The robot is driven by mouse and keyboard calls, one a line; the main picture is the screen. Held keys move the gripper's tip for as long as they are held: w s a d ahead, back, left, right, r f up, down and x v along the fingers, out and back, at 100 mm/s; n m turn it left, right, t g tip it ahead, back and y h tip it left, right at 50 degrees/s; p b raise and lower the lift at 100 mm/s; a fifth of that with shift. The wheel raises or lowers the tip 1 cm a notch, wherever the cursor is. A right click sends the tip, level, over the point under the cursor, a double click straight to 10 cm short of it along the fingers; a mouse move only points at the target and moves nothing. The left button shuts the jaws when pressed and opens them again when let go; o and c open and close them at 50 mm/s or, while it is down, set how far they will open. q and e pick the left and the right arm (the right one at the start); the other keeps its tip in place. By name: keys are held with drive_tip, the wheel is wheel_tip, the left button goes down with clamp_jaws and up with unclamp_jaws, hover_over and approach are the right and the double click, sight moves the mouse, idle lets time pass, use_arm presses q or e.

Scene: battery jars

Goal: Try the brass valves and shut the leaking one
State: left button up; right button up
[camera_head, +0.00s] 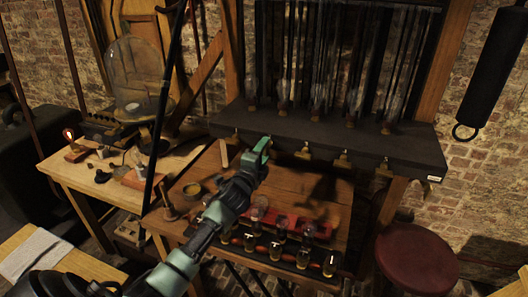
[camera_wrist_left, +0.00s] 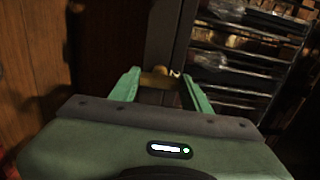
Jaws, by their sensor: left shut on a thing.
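Several brass valves sit in a row along the front edge of the dark shelf (camera_head: 330,140). I see one valve (camera_head: 303,153) just right of my gripper, another valve (camera_head: 342,160) further right, and a valve (camera_head: 384,170) near the shelf's right end. My left gripper (camera_head: 262,146) is up at the shelf front, left of these. In the left wrist view, a brass valve (camera_wrist_left: 158,76) lies between the green fingers, which are shut on it. The gripper hides this valve in the head view. I cannot make out a leak. My right gripper is not in view.
Glass tubes (camera_head: 318,85) stand above the shelf. Below is a wooden table (camera_head: 325,195) with a red tray and a row of small jars (camera_head: 280,240). A red stool (camera_head: 418,258) stands at right. A side bench (camera_head: 85,175) with a glass disc is at left.

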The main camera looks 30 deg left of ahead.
use_arm(q)
drive_tip(key=shift+f, duration=0.1)
idle(0.3)
drive_tip(key=o, duration=1.4)
drive_tip(key=shift+c, duration=0.2)
drive_tip(key=shift+s, duration=0.1)
drive_tip(key=b+v, duration=0.2)
drive_tip(key=v, duration=0.5)
drive_tip(key=shift+s, duration=0.35)
drive_tip(key=shift+d, duration=0.1)
